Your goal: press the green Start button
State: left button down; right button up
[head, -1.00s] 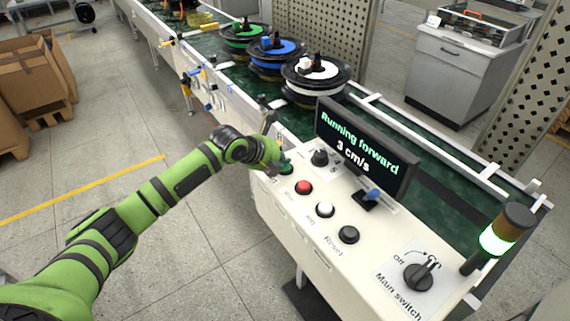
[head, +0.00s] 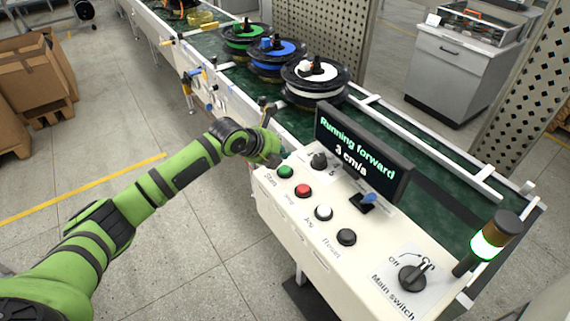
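The green Start button (head: 285,171) sits at the far left end of the row on the white control panel (head: 290,212). The display (head: 362,150) reads "Running forward 3 cm/s". My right gripper is not in view.
A red button (head: 303,190), a white button (head: 323,212) and a black button (head: 346,237) follow along the panel. The main switch (head: 412,278) is at the near end. Spools (head: 315,80) stand on the conveyor behind.

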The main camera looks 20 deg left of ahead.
pick_arm(q)
notch_tip(320, 180, up, 3)
jog(key=shift+f+p, duration=0.1)
jog(key=shift+p, duration=0.75)
jog(key=shift+f, duration=0.1)
